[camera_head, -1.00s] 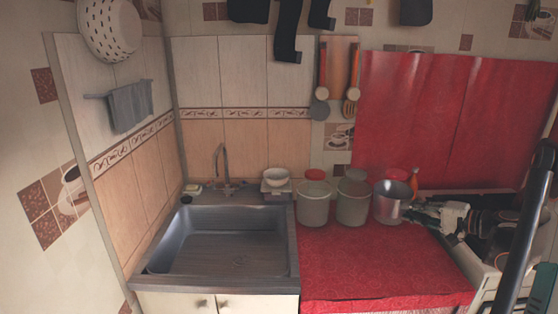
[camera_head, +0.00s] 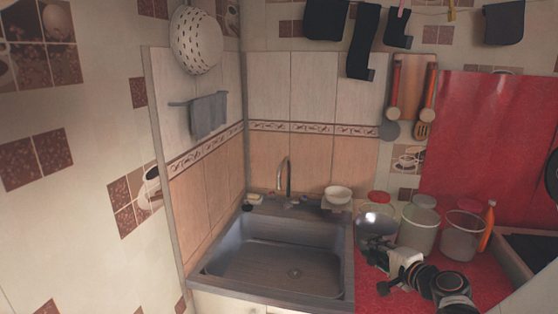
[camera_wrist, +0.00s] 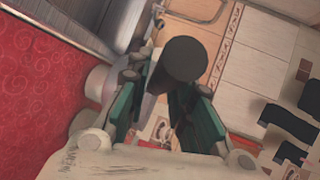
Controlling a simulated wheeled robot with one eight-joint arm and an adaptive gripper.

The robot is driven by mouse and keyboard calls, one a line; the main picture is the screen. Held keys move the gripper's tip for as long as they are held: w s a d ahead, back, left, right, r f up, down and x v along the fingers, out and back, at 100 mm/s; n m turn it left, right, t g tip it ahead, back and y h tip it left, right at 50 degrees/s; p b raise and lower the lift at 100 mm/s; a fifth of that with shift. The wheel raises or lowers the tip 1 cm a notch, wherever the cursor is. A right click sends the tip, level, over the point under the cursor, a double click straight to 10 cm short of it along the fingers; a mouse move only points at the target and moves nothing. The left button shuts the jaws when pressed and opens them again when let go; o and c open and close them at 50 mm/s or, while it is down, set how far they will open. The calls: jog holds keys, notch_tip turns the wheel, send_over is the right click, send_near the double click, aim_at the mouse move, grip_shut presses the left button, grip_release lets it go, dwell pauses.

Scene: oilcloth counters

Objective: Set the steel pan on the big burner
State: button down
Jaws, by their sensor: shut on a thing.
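The steel pan (camera_head: 376,226) is a shiny grey vessel above the red counter, in front of the left canister. My gripper (camera_head: 396,258) is just below and right of it in the head view. In the wrist view a dark round handle end (camera_wrist: 184,60) sits between the green fingers of my gripper (camera_wrist: 172,100), which are shut on the pan's handle. The pan's body is not clear in the wrist view. The stove edge (camera_head: 520,262) shows at the far right of the head view. The big burner cannot be made out.
Several canisters (camera_head: 418,232) stand at the back of the red counter (camera_head: 492,284), with an orange bottle (camera_head: 488,226) to their right. The sink (camera_head: 285,262) is left of the counter. A white bowl (camera_head: 338,194) stands behind the sink's right corner.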

jog(key=s+a, duration=0.2)
jog(key=a, duration=0.4)
jog(key=shift+s+r, duration=0.4)
